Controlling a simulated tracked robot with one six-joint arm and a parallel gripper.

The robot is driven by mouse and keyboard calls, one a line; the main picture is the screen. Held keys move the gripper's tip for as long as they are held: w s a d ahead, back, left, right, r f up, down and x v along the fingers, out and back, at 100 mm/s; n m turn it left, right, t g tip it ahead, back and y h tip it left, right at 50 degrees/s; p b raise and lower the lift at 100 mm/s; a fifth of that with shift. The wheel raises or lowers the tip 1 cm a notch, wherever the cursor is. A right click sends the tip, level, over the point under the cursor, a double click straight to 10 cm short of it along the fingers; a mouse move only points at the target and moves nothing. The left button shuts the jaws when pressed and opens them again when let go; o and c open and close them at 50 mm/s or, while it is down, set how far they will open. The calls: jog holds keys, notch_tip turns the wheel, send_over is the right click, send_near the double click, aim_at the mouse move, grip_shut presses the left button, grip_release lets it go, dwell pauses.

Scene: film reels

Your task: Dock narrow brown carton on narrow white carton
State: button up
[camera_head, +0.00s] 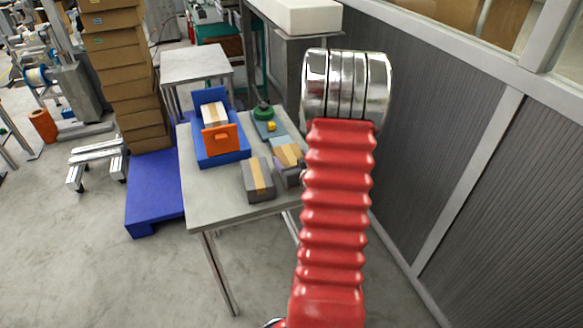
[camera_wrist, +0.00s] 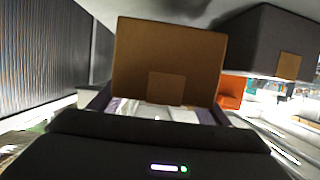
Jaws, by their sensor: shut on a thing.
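A brown carton (camera_wrist: 170,55) with a darker square patch stands between the purple fingers of my gripper (camera_wrist: 163,112) in the wrist view. The gripper is shut on it. In the head view the carton's brown top (camera_head: 288,154) shows just left of my red arm, which partly hides the gripper. A pale carton with a tan band (camera_head: 214,114), likely the narrow white carton, sits in a blue tray (camera_head: 222,157) at the back left of the table. The held carton is apart from it, to its right and nearer.
A dark grey carton with a tan band (camera_head: 258,180) stands close left of the held carton. An orange panel (camera_head: 220,139) rises at the tray's near end. A green round thing (camera_head: 263,113) lies behind. The table's (camera_head: 205,205) front left is clear. A ribbed wall is right.

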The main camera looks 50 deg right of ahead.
jog(key=shift+f, duration=1.75)
jog(key=shift+f, duration=0.1)
jog(key=o, duration=1.1)
jog(key=shift+c, duration=0.2)
jog(key=v, duration=1.2)
